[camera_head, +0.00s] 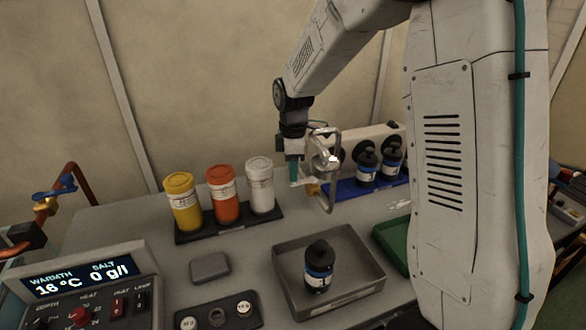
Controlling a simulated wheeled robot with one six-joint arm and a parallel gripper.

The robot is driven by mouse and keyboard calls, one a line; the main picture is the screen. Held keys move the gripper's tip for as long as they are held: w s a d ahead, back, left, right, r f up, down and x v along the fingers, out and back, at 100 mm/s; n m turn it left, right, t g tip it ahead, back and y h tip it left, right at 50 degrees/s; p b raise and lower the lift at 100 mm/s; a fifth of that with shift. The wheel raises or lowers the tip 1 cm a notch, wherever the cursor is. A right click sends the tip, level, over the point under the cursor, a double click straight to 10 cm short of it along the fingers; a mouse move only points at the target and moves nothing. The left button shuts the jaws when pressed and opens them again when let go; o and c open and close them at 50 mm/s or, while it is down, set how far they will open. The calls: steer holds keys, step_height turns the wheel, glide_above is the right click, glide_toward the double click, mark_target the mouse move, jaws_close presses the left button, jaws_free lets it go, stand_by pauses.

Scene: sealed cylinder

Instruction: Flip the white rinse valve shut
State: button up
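I cannot clearly make out a white rinse valve. A small pale piece with a brass-coloured part (313,189) shows just under my gripper; I cannot tell whether it belongs to the valve. My gripper (308,180) hangs over the back of the bench, in front of a white box (366,136). A bent metal loop shows at its right side and a teal part at its left. The fingertips are too small and overlapped to tell whether they are open or touch anything. A valve with a blue handle (55,188) sits on a copper pipe at the far left.
Yellow (183,204), orange (223,196) and white (260,187) jars stand in a dark rack left of my gripper. A grey tray (291,285) holds a black-capped bottle (319,265). More bottles stand on a blue rack (345,188). A control panel (90,288) is front left.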

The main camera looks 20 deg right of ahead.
steer(key=shift+o, duration=0.9)
step_height(320, 180, up, 8)
steer(key=shift+f, duration=0.1)
